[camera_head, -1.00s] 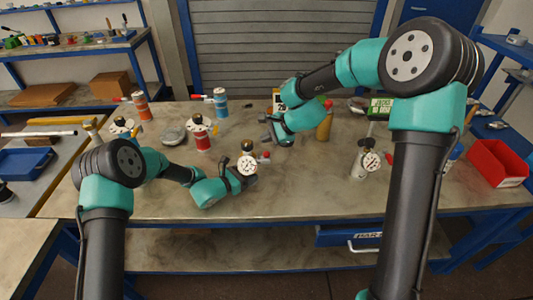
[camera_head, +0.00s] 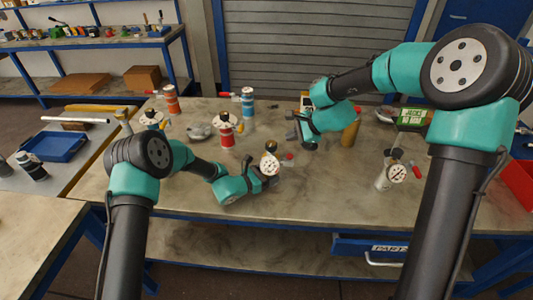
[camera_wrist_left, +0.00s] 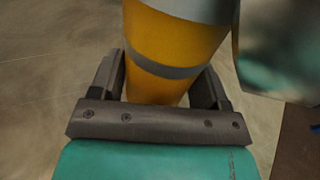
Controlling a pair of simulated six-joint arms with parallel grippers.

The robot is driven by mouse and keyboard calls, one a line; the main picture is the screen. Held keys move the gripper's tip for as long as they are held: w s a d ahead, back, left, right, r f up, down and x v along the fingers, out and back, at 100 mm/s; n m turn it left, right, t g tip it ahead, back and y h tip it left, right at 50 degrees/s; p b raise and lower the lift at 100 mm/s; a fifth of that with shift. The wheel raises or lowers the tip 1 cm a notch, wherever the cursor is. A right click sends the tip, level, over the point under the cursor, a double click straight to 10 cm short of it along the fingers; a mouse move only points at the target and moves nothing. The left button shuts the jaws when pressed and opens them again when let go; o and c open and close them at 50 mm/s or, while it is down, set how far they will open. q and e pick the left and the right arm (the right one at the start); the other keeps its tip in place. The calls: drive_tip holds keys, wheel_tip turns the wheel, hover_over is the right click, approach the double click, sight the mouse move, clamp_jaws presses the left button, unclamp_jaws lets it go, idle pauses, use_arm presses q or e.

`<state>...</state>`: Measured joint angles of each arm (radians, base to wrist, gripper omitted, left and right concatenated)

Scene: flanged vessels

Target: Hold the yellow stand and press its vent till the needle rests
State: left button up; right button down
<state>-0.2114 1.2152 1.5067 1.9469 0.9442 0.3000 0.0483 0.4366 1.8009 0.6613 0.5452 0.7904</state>
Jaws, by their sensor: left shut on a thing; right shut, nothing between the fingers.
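The yellow stand (camera_wrist_left: 175,50) fills the space between the fingers of my left gripper (camera_wrist_left: 165,85) in the left wrist view. It has a grey band around it. In the head view my left gripper (camera_head: 266,183) is shut on it, and its body is mostly hidden there. Its white dial gauge (camera_head: 269,165) and dark top show, with a red part to the right. The needle is too small to read. My right gripper (camera_head: 293,130) is shut and empty, behind and slightly right of the gauge, apart from it.
A red vessel (camera_head: 227,137), a blue one (camera_head: 248,105) and an orange one (camera_head: 172,98) stand at the left and back. A gauge vessel (camera_head: 384,180) stands at the right. The front of the bench is bare.

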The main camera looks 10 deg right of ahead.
idle(0.6)
use_arm(q)
drive_tip(key=o, duration=0.9)
drive_tip(key=v, duration=1.2)
